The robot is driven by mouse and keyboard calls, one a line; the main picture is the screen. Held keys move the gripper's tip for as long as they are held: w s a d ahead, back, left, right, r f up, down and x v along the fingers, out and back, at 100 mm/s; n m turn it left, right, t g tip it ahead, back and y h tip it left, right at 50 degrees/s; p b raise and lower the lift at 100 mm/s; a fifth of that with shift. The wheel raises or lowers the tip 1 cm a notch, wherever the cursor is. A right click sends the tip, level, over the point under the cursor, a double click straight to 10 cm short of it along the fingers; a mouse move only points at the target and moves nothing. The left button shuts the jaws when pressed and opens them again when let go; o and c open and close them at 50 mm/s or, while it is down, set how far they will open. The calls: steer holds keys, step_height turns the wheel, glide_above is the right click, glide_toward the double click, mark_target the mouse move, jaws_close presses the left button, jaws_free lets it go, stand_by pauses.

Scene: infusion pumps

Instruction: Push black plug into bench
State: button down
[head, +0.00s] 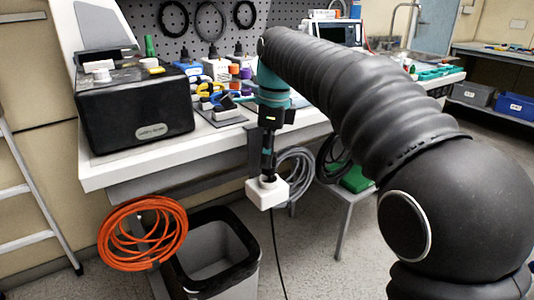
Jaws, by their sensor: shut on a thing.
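My gripper (268,168) points straight down in front of the bench's front edge and is shut. Its dark fingertips reach the top opening of a white block (266,194). The black plug is hard to tell from the dark fingers; it appears to be held between them, at or in that opening. How deep it sits is hidden. A thin black cable (275,250) hangs down below the white block. The white bench (140,165) lies behind and to the left of my gripper.
A black box (135,110) stands on the bench's left end, with several coloured tools and bottles (215,85) beside it. Orange cable coils (142,235) hang below the front edge, by a black-lined bin (212,255). A grey cable coil (295,170) hangs right of the white block.

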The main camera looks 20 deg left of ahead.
steer(key=shift+f+b, duration=0.65)
steer(key=shift+f, duration=0.9)
steer(key=c, duration=0.8)
jaws_free()
steer(key=shift+o, duration=0.2)
steer(key=shift+r, duration=0.1)
